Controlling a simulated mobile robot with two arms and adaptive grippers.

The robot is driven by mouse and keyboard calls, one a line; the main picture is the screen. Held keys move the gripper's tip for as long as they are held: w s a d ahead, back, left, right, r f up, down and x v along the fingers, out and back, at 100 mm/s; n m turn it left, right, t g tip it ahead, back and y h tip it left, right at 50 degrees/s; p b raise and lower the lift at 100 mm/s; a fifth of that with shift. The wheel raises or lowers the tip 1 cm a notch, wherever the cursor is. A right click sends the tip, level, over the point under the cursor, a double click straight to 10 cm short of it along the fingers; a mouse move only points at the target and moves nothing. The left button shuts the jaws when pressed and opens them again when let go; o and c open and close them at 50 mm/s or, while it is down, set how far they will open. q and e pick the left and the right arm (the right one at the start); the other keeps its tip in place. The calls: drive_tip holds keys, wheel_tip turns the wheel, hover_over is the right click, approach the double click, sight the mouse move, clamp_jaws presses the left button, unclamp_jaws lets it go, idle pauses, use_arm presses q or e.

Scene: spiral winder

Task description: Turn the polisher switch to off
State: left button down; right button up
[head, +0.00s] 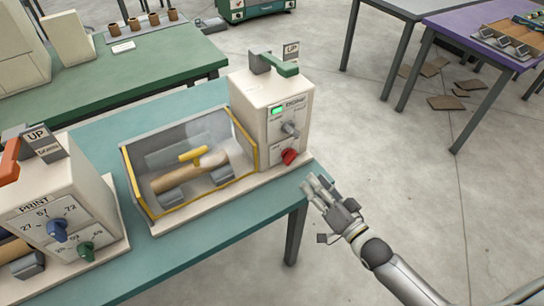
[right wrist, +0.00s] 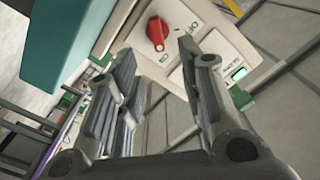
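A cream machine with a red rotary switch (head: 289,156) stands on the teal table. The switch sits low on its front panel, below a grey knob (head: 290,129) and a lit green indicator (head: 277,111). The panel's lettering is too small to read surely, so I cannot tell whether it says polisher. My right gripper (head: 318,188) is open and empty, in front of and below the red switch, apart from it. In the right wrist view the red switch (right wrist: 157,32) shows beyond the gap between the fingers (right wrist: 158,62), its small labels beside it. My left gripper is not in view.
The machine's glazed bay (head: 190,165) with a yellow handle adjoins the panel. A second machine marked PRINT (head: 65,215) with blue and green knobs stands at left. The teal table's edge (head: 235,233) lies near my right arm.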

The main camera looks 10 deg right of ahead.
sight(294, 159)
drive_tip(key=p+x, duration=0.1)
drive_tip(key=x, duration=0.9)
drive_tip(key=shift+w+d+f, duration=0.1)
drive_tip(key=shift+w, duration=0.2)
clamp_jaws()
